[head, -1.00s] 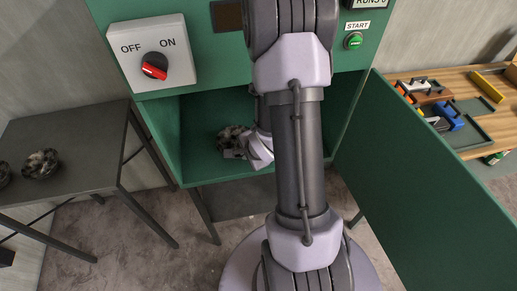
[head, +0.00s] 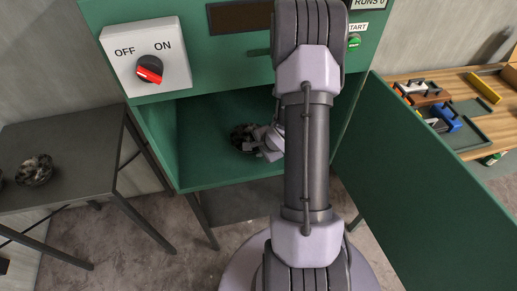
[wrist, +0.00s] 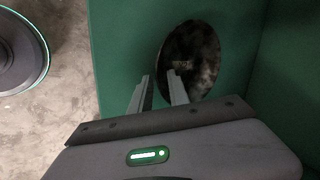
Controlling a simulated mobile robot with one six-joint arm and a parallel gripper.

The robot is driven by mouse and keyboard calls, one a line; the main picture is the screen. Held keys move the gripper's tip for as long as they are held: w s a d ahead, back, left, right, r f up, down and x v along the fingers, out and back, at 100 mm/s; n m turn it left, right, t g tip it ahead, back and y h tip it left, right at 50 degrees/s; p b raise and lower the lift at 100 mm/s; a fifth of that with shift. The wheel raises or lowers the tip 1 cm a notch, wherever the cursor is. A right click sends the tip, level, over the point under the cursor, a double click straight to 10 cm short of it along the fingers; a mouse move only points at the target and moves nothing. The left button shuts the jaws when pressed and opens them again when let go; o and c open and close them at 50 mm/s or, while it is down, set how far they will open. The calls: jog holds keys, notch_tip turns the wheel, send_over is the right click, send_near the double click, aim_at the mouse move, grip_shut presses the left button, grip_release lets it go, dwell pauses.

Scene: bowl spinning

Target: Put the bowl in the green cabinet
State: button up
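A dark mottled bowl (head: 244,137) is inside the open green cabinet (head: 205,150), over its floor; I cannot tell whether it rests fully. It also shows in the wrist view (wrist: 196,58), upper right of the fingers. My gripper (head: 265,146) reaches into the cabinet beside the bowl's right side. In the wrist view its two fingers (wrist: 160,74) stand apart with a visible gap. The right fingertip overlaps the bowl near its rim; the left one is outside the bowl. My arm hides part of the cabinet interior.
The green door (head: 430,185) stands open on the right. A control box with a red knob (head: 149,69) is above the opening. A grey table (head: 75,160) at left holds another mottled bowl (head: 34,170). A wooden bench (head: 480,120) with tools is at right.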

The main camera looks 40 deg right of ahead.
jog(key=shift+r, duration=0.3)
jog(key=p+v, duration=0.5)
jog(key=v, duration=0.6)
jog(key=shift+s+r, duration=0.25)
jog(key=shift+s, duration=0.05)
